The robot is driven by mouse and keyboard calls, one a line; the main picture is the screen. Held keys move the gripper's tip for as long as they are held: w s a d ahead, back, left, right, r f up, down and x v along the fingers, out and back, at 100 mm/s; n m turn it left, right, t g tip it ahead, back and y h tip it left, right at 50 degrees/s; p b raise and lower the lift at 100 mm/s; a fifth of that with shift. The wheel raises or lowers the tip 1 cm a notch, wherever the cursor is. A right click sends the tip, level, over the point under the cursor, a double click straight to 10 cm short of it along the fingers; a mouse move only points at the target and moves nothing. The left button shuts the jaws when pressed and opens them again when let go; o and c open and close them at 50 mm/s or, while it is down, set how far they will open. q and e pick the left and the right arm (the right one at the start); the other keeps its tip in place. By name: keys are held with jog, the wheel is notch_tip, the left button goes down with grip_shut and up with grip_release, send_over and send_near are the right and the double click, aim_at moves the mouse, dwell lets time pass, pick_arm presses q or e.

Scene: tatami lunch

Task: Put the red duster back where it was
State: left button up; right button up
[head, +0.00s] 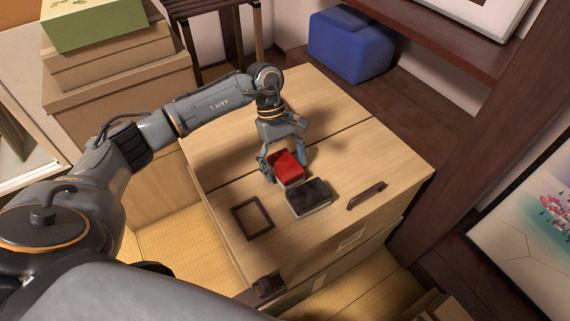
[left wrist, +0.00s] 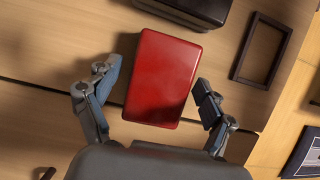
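The red duster (head: 287,167) is a red block on the light wooden top of a large box. It also shows in the left wrist view (left wrist: 160,75), lying between my fingers. My left gripper (head: 284,158) is over the duster from behind, with one finger on each side. In the left wrist view a gap shows between the left finger and the duster, and the right finger is very close to its edge. The gripper is open. I cannot tell whether the right finger touches. My right gripper is not in view.
A black block (head: 309,196) lies just in front of the duster. An empty dark rectangular frame (head: 253,218) lies to its left. A dark slim piece (head: 366,195) lies to the right, and another dark piece (head: 266,287) is at the front edge. The box top (head: 225,150) is otherwise mostly clear.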

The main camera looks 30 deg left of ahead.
aim_at(285, 162)
pick_arm(q)
jog(key=shift+r, duration=0.15)
jog(key=p+v, duration=0.1)
jog(key=v, duration=0.3)
jog(key=shift+w+r, duration=0.1)
jog(key=shift+r, duration=0.2)
jog(key=p+v, duration=0.1)
jog(key=v, duration=0.6)
jog(key=shift+r, duration=0.2)
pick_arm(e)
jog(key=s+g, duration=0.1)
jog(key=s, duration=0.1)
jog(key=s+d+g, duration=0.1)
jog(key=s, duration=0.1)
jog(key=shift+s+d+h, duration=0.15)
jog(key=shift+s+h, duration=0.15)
pick_arm(q)
jog(key=shift+a, duration=0.15)
